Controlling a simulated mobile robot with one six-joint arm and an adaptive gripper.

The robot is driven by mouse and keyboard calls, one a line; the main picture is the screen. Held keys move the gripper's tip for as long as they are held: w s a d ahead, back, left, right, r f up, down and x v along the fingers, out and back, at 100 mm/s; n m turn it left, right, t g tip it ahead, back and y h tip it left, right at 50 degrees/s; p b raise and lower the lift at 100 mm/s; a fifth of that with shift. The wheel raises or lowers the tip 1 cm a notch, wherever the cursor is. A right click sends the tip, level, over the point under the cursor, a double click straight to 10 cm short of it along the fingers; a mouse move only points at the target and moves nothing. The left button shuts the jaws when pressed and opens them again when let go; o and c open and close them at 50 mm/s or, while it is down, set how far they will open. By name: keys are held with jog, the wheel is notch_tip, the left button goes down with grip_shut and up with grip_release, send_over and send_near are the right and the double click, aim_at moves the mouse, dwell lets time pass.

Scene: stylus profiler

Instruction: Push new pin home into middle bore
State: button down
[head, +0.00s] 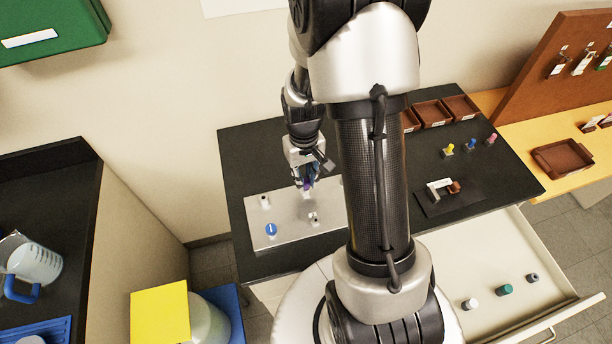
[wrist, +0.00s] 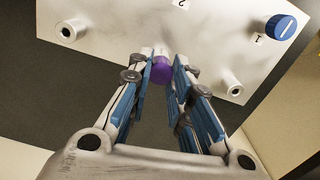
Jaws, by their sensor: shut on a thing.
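A purple pin (wrist: 161,71) is held between my gripper's fingertips (wrist: 163,76); its purple part also shows small in the head view (head: 307,185). My gripper (head: 305,182) is shut on it, over the light metal plate (head: 288,233). In the wrist view the plate (wrist: 125,22) carries two open white bosses, one at left (wrist: 70,30) and one at right (wrist: 232,86). A pale piece, possibly the middle boss, shows just beyond the purple head. The fingers and pin hide most of it, so I cannot tell how deep the pin sits.
A blue knob (head: 270,229) sits on the plate near label 1. Yellow, blue and pink pieces (head: 471,144) stand at the bench's right, behind a dark pad with a clamp-like part (head: 441,190). An open drawer (head: 520,292) holds three small pieces. My arm hides the bench centre.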

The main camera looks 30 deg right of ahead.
aim_at(305, 181)
jog(key=shift+s+a+f, duration=0.1)
jog(key=shift+s+f, duration=0.15)
jog(key=shift+f, duration=0.2)
jog(key=shift+s+a+f, duration=0.1)
jog(key=shift+s+f, duration=0.15)
jog(key=shift+f, duration=0.2)
jog(key=shift+w+d+r+p, duration=0.1)
jog(key=shift+w+r+p, duration=0.15)
jog(key=shift+r+p, duration=0.25)
jog(key=shift+w+d+r+p, duration=0.1)
jog(key=shift+w+r+p, duration=0.1)
jog(key=shift+r+p, duration=0.25)
jog(key=shift+w+r+p, duration=0.1)
jog(key=shift+r+p, duration=0.5)
jog(key=shift+r, duration=0.1)
jog(key=c, duration=2)
grip_release()
jog(key=shift+w, duration=0.1)
grip_shut()
jog(key=shift+r, duration=0.15)
jog(key=shift+r+p, duration=0.4)
jog(key=shift+r, duration=0.2)
jog(key=shift+f, duration=0.3)
